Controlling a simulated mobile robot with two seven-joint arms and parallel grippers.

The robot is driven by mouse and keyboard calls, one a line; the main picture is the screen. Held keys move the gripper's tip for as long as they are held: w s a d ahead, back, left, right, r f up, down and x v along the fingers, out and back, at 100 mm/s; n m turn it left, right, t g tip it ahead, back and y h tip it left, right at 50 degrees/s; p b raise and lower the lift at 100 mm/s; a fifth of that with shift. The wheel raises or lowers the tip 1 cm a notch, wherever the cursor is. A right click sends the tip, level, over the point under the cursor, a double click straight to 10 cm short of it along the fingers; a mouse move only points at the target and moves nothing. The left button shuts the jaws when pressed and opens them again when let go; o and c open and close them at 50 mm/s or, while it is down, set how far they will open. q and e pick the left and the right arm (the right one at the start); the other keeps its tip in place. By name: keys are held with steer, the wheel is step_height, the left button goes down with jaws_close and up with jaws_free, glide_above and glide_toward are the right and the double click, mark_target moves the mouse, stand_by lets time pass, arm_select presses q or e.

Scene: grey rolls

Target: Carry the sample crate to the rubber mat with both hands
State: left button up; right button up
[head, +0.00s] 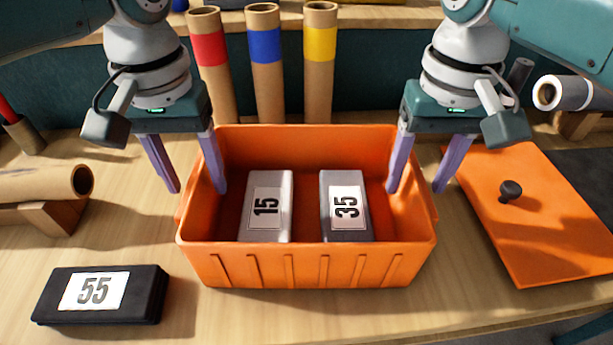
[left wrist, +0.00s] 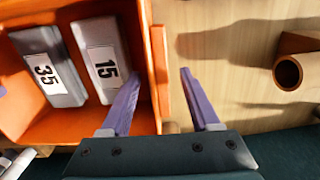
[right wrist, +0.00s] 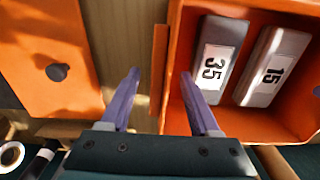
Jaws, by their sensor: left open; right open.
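The orange sample crate (head: 305,268) stands on the wooden table in the middle of the head view. It holds two grey blocks, one labelled 15 (head: 267,205) and one labelled 35 (head: 345,205). My left gripper (head: 198,190) is open at the crate's left wall, one finger inside and one outside. The wrist view shows the left wall (left wrist: 158,65) between its fingers. My right gripper (head: 415,190) is open at the right wall in the same way. Its wrist view shows the right wall (right wrist: 166,70) between the fingers.
A black block labelled 55 (head: 100,294) lies front left. An orange lid (head: 545,215) with a black knob lies to the right. Several cardboard tubes stand behind the crate, with red (head: 209,48), blue (head: 265,46) and yellow (head: 320,43) bands. Another tube (head: 45,182) lies at left.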

arm_select(q)
steer(key=shift+c, duration=0.2)
arm_select(e)
steer(key=shift+c, duration=0.2)
arm_select(q)
jaws_close()
arm_select(e)
jaws_close()
stand_by(0.8)
